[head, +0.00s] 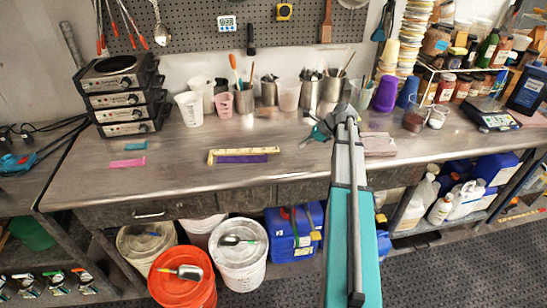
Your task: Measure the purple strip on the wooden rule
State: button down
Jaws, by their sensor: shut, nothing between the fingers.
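The purple strip (241,159) lies flat on the metal bench, along the front edge of the wooden rule (240,151). The rule is pale yellow and has a short end piece at its left. The strip's left end is close to that piece; I cannot tell whether they touch. The strip's right end stops near the rule's right end. My gripper (315,133) is small and partly hidden by my arm, right of the rule and apart from it. It is shut and empty.
A pink strip (127,163) and a teal strip (136,146) lie at the bench's left. Stacked hotplates (122,95) stand behind them. Cups and tool pots (243,100) line the back. A flat greyish block (379,145) lies right of my arm.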

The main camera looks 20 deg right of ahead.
aim_at(267, 157)
jog(key=shift+f, duration=0.1)
jog(key=shift+b+x, duration=1.15)
jog(key=shift+x, duration=0.3)
jog(key=b+x, duration=0.5)
jog(key=x, duration=0.2)
jog(key=shift+f, duration=0.15)
jog(key=a, duration=0.1)
jog(key=w+a, duration=0.1)
jog(key=shift+w+a, duration=0.2)
jog(key=shift+a, duration=0.05)
jog(key=shift+w+a, duration=0.25)
jog(key=shift+a, duration=0.2)
jog(key=shift+w+a, duration=0.5)
jog(key=shift+a, duration=0.35)
jog(key=shift+d, duration=0.1)
